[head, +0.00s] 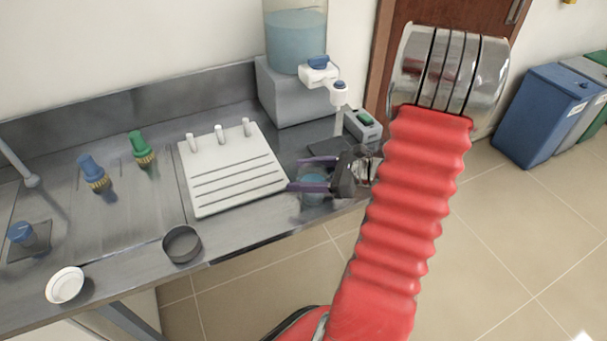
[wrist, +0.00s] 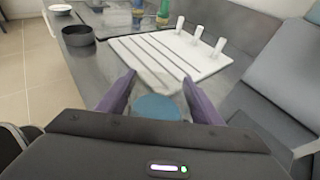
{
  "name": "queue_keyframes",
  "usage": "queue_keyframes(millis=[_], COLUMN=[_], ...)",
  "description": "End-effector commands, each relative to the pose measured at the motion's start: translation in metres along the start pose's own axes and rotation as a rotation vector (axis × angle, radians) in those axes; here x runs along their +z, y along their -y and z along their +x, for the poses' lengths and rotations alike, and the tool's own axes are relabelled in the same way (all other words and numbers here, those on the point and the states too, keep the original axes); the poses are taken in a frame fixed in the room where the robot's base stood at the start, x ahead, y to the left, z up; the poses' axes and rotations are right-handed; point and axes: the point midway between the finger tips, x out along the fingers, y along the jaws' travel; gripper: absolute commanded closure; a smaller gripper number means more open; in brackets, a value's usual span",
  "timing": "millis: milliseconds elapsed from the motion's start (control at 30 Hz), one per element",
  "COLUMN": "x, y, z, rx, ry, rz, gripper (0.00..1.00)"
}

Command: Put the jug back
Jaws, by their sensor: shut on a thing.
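The jug (head: 313,190) is clear with blue liquid in it. It sits between the purple fingers of my gripper (head: 295,174), over the right end of the steel counter near the front edge. In the wrist view the jug (wrist: 157,107) shows as a blue round patch between the two fingers (wrist: 159,80). My gripper is shut on it. The jug looks roughly upright. I cannot tell whether its base touches the counter, and its handle is hidden.
A white ribbed board (head: 235,172) with pegs lies left of the jug. A water dispenser (head: 297,40) with a tap stands behind on a grey block. A small box (head: 362,125), dark bowl (head: 182,244), white dish (head: 65,285) and brushes (head: 94,172) are on the counter (head: 130,225).

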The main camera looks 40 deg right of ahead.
Motion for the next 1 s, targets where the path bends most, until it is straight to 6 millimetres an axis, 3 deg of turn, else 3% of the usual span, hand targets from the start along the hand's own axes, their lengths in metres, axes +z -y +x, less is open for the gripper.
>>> queue_keyframes(millis=[67,100,367,733,1000], x=[-0.001,-0.002,-0.001,0.0,0.0], y=[0.0,0.0,0.0,0.001,0.001], z=[0.0,0.001,0.0,-0.003,-0.033], rx=[0.0,0.0,0.0,-0.002,-0.005], ry=[0.001,0.0,0.0,0.0,0.0], rz=[0.0,0.0,0.0,0.0,-0.001], gripper=[0.75,0.4,0.22,0.22,0.22])
